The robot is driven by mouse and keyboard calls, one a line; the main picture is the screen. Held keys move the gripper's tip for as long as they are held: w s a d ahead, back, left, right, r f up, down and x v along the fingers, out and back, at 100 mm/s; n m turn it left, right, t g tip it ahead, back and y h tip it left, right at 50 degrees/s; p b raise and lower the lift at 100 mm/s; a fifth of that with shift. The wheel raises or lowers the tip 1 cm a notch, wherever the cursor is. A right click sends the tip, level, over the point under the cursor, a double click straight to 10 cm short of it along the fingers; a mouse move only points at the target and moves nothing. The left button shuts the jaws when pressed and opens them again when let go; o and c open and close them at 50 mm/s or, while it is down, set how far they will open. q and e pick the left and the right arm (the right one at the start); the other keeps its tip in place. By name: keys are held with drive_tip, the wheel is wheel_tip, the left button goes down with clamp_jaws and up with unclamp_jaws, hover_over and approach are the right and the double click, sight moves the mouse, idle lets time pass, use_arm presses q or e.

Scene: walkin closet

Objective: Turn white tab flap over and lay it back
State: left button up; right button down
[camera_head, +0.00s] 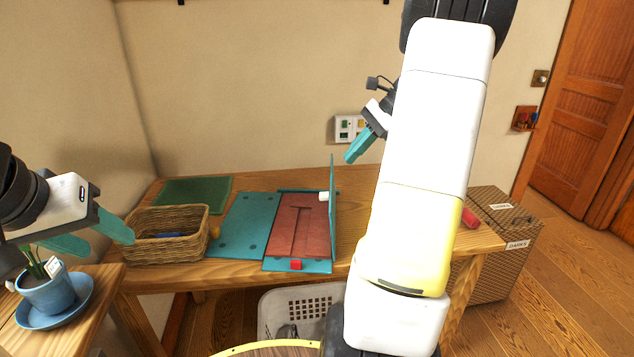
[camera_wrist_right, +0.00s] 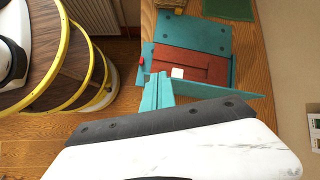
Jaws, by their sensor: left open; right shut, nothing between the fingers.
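A teal folding board (camera_head: 245,225) lies on the wooden table with a red folded cloth (camera_head: 312,228) on its middle panel. The white tab flap (camera_head: 333,215) stands upright along the cloth's right side, nearly edge-on. Its white tab (camera_head: 324,196) sticks out to the left, and also shows in the right wrist view (camera_wrist_right: 178,72). A red tab (camera_head: 296,264) is at the board's front edge. My right gripper (camera_head: 352,156) is shut and empty, raised above and behind the flap in the head view. My left gripper (camera_head: 100,237) is open and empty, left of the board.
A wicker basket (camera_head: 166,246) stands left of the board, with a green mat (camera_head: 194,195) behind it. A potted plant (camera_head: 48,293) sits on a side table below my left gripper. A white laundry basket (camera_head: 290,304) is under the table. My right arm hides the table's right part.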

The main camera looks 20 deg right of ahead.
drive_tip(key=w+d+f+m+y, duration=0.1)
drive_tip(key=w+d+f+m, duration=0.1)
drive_tip(key=d+f+m, duration=0.55)
drive_tip(key=n, duration=0.3)
approach(329, 194)
wheel_tip(329, 194, down, 4)
drive_tip(key=shift+w+a+f+t, duration=0.15)
drive_tip(key=shift+w+a+f, duration=0.05)
drive_tip(key=shift+a, duration=0.35)
drive_tip(key=shift+w+a+f+t, duration=0.1)
drive_tip(key=shift+w+a+f, duration=0.05)
drive_tip(key=shift+a, duration=0.4)
drive_tip(key=shift+w+a+f+t, duration=0.15)
drive_tip(key=shift+w+a+f, duration=0.05)
drive_tip(key=shift+a, duration=0.35)
drive_tip(key=shift+w+a, duration=0.15)
drive_tip(key=shift+a, duration=0.1)
drive_tip(key=w+a+g+h, duration=0.1)
drive_tip(key=w+a+h, duration=0.1)
drive_tip(key=a, duration=0.3)
drive_tip(key=shift+w+a+f, duration=0.3)
drive_tip(key=shift+f, duration=0.05)
